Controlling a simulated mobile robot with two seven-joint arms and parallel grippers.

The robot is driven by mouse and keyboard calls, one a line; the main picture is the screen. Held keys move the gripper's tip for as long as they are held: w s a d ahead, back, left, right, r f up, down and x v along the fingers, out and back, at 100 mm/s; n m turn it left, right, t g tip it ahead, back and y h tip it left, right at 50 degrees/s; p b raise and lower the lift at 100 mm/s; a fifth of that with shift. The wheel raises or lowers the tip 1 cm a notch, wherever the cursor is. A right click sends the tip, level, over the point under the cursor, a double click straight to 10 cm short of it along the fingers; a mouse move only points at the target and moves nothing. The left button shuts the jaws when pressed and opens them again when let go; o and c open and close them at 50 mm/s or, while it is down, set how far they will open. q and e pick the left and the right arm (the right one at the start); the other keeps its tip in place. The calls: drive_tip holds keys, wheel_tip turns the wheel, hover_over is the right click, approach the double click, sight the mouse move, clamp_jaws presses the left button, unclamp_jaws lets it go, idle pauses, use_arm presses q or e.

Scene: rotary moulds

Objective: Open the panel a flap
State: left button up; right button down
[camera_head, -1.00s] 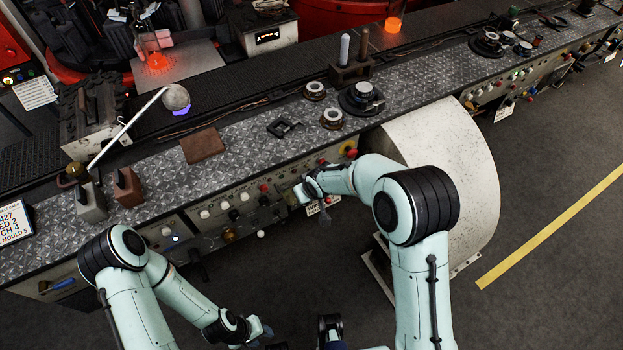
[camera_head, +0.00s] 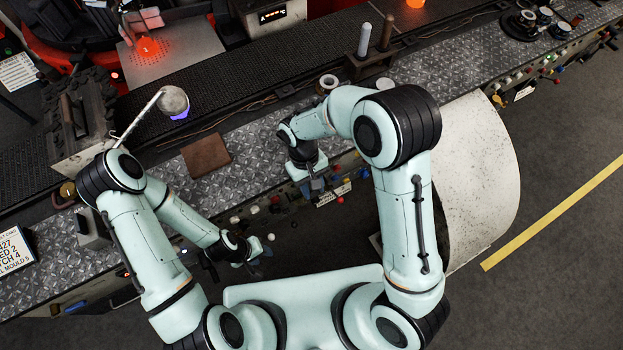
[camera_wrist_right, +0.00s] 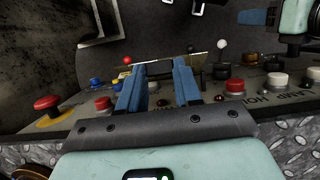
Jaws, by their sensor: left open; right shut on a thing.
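The control panel (camera_head: 262,210) runs along the front of the bench, with knobs and buttons. My right gripper (camera_head: 316,188) is at its front, beside a white label (camera_head: 334,195). In the right wrist view its blue fingers (camera_wrist_right: 159,78) point at a thin dark piece with a pale edge (camera_wrist_right: 168,61), apparently the flap. They are shut on it, but the contact is partly hidden. How far the flap stands open cannot be told. My left gripper (camera_head: 260,262) is open and empty in front of the panel, low and to the left.
A red mushroom button (camera_wrist_right: 47,103) and other knobs stand close to the right fingers. A brown block (camera_head: 206,154) and a two-rod holder (camera_head: 370,62) are on the bench top. A large pale drum (camera_head: 480,180) is right of my right arm.

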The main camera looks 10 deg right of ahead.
drive_tip(key=shift+f+g, duration=0.1)
drive_tip(key=shift+g, duration=0.2)
drive_tip(key=c, duration=0.8)
unclamp_jaws()
drive_tip(key=shift+o, duration=0.2)
drive_tip(key=shift+w, duration=0.1)
drive_tip(key=v, duration=1.3)
drive_tip(key=shift+a+r, duration=0.25)
